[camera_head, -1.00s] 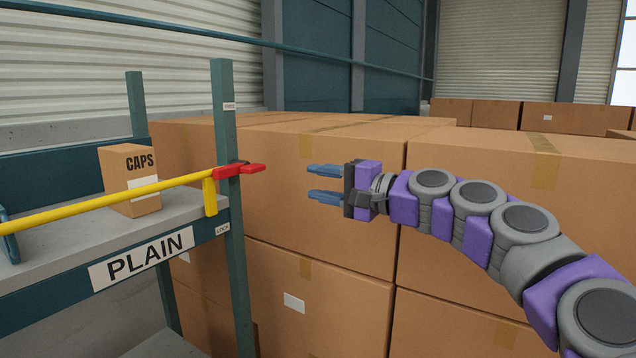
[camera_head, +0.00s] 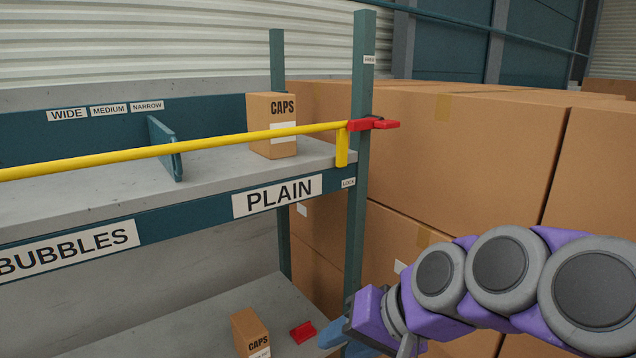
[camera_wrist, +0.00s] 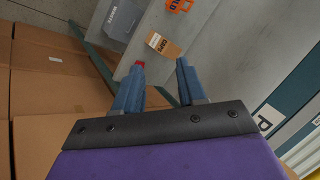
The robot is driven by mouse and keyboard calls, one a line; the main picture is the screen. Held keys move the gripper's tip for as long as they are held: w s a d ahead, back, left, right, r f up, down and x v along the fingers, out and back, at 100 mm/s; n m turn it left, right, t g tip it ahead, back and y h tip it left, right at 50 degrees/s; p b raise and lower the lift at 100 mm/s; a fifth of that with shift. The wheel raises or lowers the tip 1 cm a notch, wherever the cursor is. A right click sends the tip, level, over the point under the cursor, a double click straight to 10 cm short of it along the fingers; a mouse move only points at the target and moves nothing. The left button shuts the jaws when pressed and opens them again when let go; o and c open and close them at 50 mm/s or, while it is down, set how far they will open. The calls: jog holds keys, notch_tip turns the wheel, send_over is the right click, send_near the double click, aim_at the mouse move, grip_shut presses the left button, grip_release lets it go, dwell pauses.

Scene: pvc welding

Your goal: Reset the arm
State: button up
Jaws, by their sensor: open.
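My gripper (camera_head: 347,336) is low in the head view, in front of the shelf post, with its blue fingers partly cut off by the bottom edge. In the wrist view my gripper (camera_wrist: 160,85) shows two blue fingers spread apart with nothing between them. My purple and grey arm (camera_head: 500,275) reaches in from the right.
A shelf rack (camera_head: 362,200) has a yellow bar (camera_head: 230,140) with a red latch handle (camera_head: 372,124) across its upper level. A CAPS box (camera_head: 270,108) stands there; another CAPS box (camera_head: 250,335) and a red piece (camera_head: 303,332) are below. Stacked cartons (camera_head: 470,150) fill the right.

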jog(key=s+d+f+g+h+b, duration=0.1)
jog(key=s+d+f+g+h, duration=0.2)
jog(key=s+f, duration=0.7)
jog(key=s+d+f+n+g+h+b, duration=0.1)
jog(key=s+d+f+g+h, duration=0.1)
jog(key=s+d+f, duration=0.5)
jog(key=s+f+h, duration=0.1)
jog(key=s+f, duration=0.1)
jog(key=s, duration=0.1)
jog(key=shift+d+f+g+h, duration=0.15)
jog(key=shift+f+g+h, duration=0.15)
jog(key=shift+f+g, duration=0.1)
